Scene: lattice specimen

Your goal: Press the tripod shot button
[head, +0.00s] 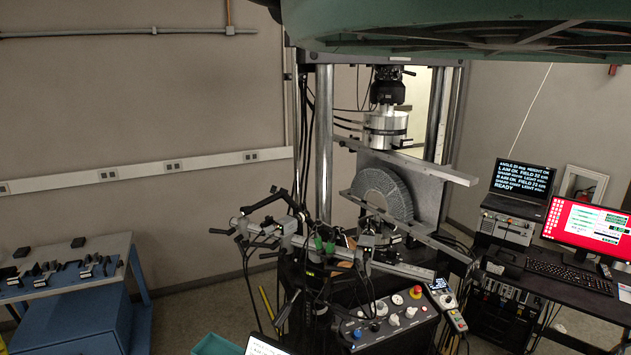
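A dark tripod rig with a long horizontal bar (405,269) stands at the centre, in front of a test machine. The bar carries clamps, cables and small devices, some with green parts (325,246). I cannot pick out the shot button among these parts. My gripper is not in this view, so its state and its distance from the tripod do not show.
A grey arched lattice specimen (382,194) sits in the test machine. A control box (392,322) with knobs and a red button stands below. A laptop (523,182) reads "READY" beside a red monitor (589,222). A blue bench (70,290) stands left; some floor between is clear.

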